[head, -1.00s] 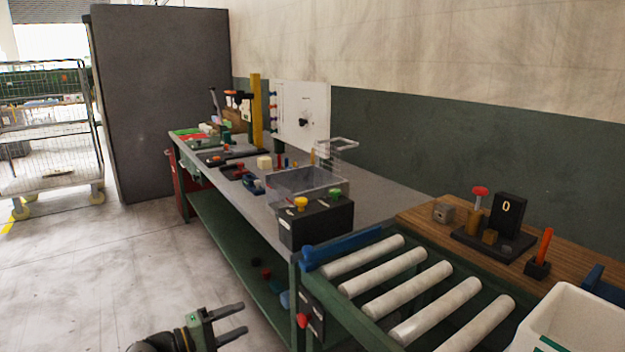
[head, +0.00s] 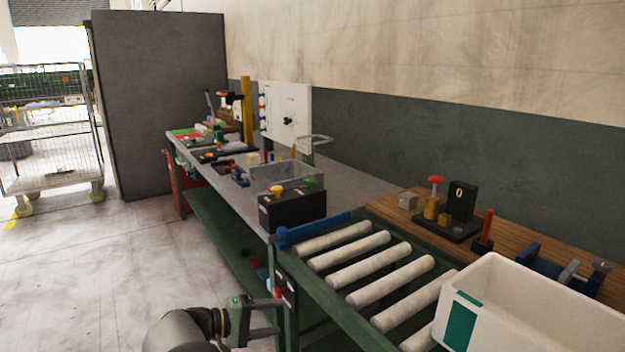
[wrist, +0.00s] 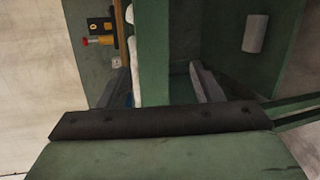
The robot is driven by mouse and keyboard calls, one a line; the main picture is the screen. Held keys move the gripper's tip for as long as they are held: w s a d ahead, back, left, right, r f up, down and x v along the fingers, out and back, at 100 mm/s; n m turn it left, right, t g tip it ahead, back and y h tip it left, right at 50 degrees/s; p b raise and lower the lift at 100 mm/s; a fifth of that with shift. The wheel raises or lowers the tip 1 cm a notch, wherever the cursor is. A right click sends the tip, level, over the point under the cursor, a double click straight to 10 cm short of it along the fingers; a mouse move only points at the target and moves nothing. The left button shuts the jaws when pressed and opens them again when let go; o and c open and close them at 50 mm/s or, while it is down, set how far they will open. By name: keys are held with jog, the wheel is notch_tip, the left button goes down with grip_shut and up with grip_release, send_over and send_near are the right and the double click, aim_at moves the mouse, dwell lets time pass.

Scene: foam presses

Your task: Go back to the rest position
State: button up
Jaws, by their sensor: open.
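My gripper (head: 266,318) is at the bottom of the head view, beside the near leg of the green workbench frame. Its two fingers are apart, with nothing between them. In the wrist view my gripper (wrist: 165,85) also shows open and empty, with a green frame post (wrist: 152,50) beyond the fingers. The green post hides part of what lies behind it.
A roller conveyor (head: 365,262) and a white bin (head: 535,305) stand to the right of my gripper. A black box with yellow and green buttons (head: 292,210) sits on the grey bench (head: 350,188). The floor (head: 110,270) to the left is clear.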

jog(key=s+d+r+m+g+y+p, duration=0.1)
jog(key=s+d+r+g+y, duration=0.1)
jog(key=s+d+r, duration=0.3)
jog(key=s+d+m+g+y+p, duration=0.1)
jog(key=s+d+g+y+p, duration=0.15)
jog(key=d, duration=0.55)
jog(key=s+d+r+m+g+y+p, duration=0.1)
jog(key=s+d+r+g+y, duration=0.15)
jog(key=d, duration=0.35)
jog(key=s+d+r+y+p, duration=0.1)
jog(key=s+y, duration=0.1)
jog(key=s, duration=0.5)
jog(key=s+d+r+m+y+p, duration=0.1)
jog(key=s+d+r+y+p, duration=0.1)
jog(key=s, duration=0.5)
jog(key=s+d+r+m+t+y+p, duration=0.1)
jog(key=s+r+y, duration=0.1)
jog(key=s, duration=0.5)
jog(key=shift+d+r+y, duration=0.2)
jog(key=shift+d+y, duration=0.2)
jog(key=shift+y, duration=0.2)
